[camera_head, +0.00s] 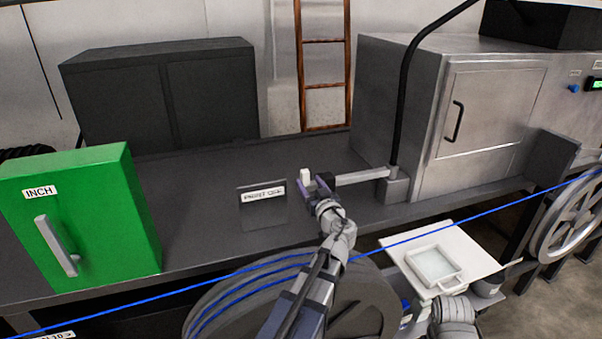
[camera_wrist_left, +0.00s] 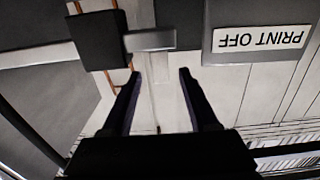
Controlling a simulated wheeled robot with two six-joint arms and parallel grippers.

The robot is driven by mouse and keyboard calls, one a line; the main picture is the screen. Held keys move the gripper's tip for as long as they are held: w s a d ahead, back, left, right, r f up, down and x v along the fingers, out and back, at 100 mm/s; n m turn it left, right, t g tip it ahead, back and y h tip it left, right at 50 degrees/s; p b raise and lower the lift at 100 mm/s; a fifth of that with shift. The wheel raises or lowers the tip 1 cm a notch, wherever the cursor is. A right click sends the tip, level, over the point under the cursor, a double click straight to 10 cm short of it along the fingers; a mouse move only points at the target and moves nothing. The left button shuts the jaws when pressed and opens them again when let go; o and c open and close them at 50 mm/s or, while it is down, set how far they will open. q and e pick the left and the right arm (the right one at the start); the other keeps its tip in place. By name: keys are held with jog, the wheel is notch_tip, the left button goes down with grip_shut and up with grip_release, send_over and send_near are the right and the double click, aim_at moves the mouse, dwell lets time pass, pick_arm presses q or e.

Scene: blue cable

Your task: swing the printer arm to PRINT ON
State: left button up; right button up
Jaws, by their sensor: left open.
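The printer arm (camera_head: 362,176) is a light grey bar reaching left from a post on the bench, with a dark block and a pale end piece (camera_head: 305,175) near its free end. The PRINT OFF sign (camera_head: 262,194) stands left of that end; it shows upside down in the left wrist view (camera_wrist_left: 260,38). My left gripper (camera_head: 318,184) is at the free end. In the left wrist view its two dark fingers (camera_wrist_left: 160,72) are spread, with a grey bar end (camera_wrist_left: 150,40) and dark block (camera_wrist_left: 102,40) just beyond the tips. Contact cannot be told.
A green INCH box (camera_head: 100,215) stands at left on the dark bench (camera_head: 195,215). A steel cabinet (camera_head: 480,120) stands at right. A blue cable (camera_head: 440,233) runs across the front, past a large reel (camera_head: 355,310). A white tray (camera_head: 470,247) is at lower right.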

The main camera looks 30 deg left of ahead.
pick_arm(q)
jog(key=x, duration=0.7)
jog(key=shift+w+a, duration=0.25)
grip_shut()
dwell(1.2)
